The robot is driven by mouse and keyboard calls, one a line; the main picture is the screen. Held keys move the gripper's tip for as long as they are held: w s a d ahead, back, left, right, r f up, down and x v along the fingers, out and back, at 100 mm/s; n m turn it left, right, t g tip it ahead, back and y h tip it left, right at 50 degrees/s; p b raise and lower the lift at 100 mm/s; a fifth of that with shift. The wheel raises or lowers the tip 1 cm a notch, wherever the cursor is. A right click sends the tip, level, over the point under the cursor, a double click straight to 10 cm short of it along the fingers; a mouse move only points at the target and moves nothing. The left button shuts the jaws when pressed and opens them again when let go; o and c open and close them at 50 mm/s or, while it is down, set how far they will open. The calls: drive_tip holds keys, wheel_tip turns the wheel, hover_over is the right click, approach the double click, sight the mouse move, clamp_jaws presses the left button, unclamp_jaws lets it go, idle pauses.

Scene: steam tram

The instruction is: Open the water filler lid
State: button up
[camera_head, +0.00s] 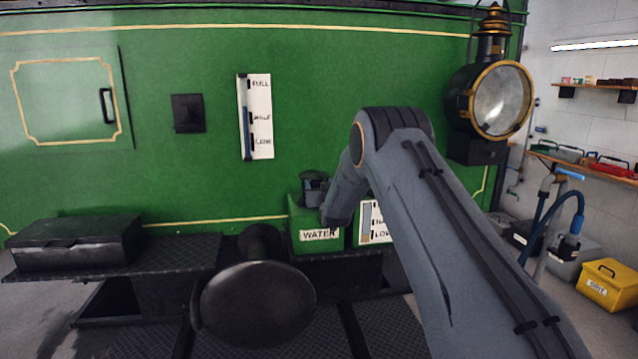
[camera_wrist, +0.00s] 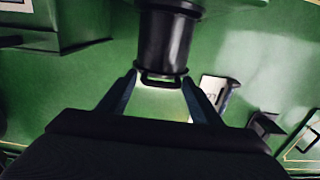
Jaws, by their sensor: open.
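The green water box (camera_head: 318,236), labelled WATER, stands against the tram's green side in the head view. In the wrist view, a black filler neck (camera_wrist: 165,40) comes down from the top edge. Its dark lid end, with a small loop handle (camera_wrist: 162,81), lies between my gripper's fingertips (camera_wrist: 163,92). The lid looks shut. My gripper is open, one finger on each side of the handle, and I see no clear contact. In the head view my arm bends down to the box and hides much of the gripper.
A white level gauge (camera_head: 258,115) and a black plate (camera_head: 188,113) are on the green side. A brass-rimmed lamp (camera_head: 498,100) hangs to the right. A black chest (camera_head: 80,243) is at left.

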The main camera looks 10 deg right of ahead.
drive_tip(key=shift+w, duration=0.5)
